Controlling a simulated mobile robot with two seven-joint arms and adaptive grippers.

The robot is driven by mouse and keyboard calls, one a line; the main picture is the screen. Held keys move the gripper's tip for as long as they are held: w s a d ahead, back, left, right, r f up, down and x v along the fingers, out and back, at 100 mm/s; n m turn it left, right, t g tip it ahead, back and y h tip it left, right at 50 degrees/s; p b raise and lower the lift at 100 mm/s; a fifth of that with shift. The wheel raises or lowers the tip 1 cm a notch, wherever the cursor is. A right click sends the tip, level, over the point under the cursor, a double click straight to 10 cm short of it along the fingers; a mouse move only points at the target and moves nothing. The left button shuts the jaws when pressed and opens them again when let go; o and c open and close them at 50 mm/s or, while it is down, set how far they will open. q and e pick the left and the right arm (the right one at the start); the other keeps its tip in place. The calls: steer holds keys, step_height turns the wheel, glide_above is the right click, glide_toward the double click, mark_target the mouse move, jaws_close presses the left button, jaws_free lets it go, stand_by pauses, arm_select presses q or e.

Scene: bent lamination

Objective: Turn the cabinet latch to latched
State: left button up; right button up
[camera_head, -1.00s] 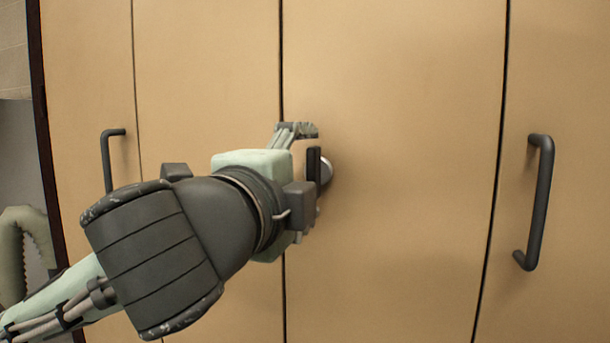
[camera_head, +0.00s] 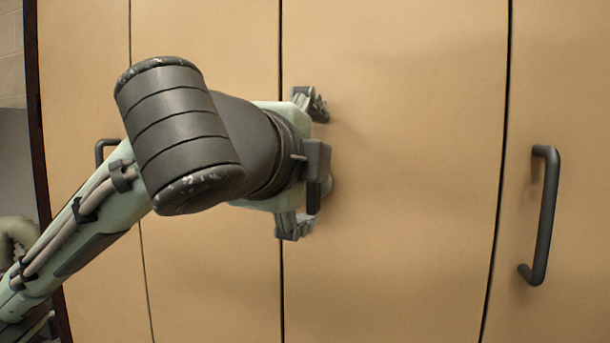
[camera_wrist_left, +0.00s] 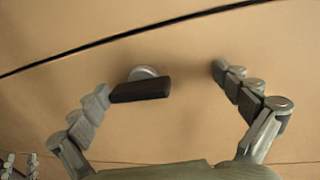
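The cabinet latch (camera_wrist_left: 140,91) is a dark bar on a round silver base. In the head view, the latch (camera_head: 313,197) is partly hidden behind my left wrist, with its bar near vertical. My left gripper (camera_wrist_left: 161,80) is open over the latch, one finger on each side. In the wrist view the left fingertip is at the bar's left end; I cannot tell if it touches. The right finger is well clear of the bar. The left gripper also shows in the head view (camera_head: 306,167). My right gripper (camera_wrist_left: 20,160) shows small at the wrist view's lower left corner, fingers apart.
The tan cabinet doors (camera_head: 410,120) fill most of the head view, split by dark vertical seams. A dark bar handle (camera_head: 544,215) is on the right door. Another handle (camera_head: 105,150) at the left is partly hidden by my arm. The door face between latch and right handle is clear.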

arm_select(q)
step_height(320, 180, up, 8)
steer(key=s+a+t+h, duration=0.1)
steer(key=t, duration=0.1)
steer(key=shift+a+n, duration=0.2)
steer(key=shift+n, duration=0.2)
arm_select(e)
steer(key=shift+r, duration=0.35)
arm_select(q)
steer(key=shift+m+g+y, duration=0.4)
steer(key=shift+m+g, duration=0.1)
steer(key=shift+g, duration=0.4)
steer(key=f, duration=0.2)
steer(key=d+f, duration=0.1)
steer(key=f, duration=0.3)
steer(key=shift+w+d+f, duration=0.2)
steer(key=shift+d+f, duration=0.1)
steer(key=shift+d, duration=0.1)
steer(key=f+v, duration=0.1)
steer(key=v, duration=0.8)
steer(key=shift+s+f, duration=0.25)
steer(key=shift+f, duration=0.25)
arm_select(e)
steer(key=shift+s+d, duration=0.1)
steer(key=shift+s, duration=0.15)
arm_select(q)
steer(key=shift+c, duration=0.3)
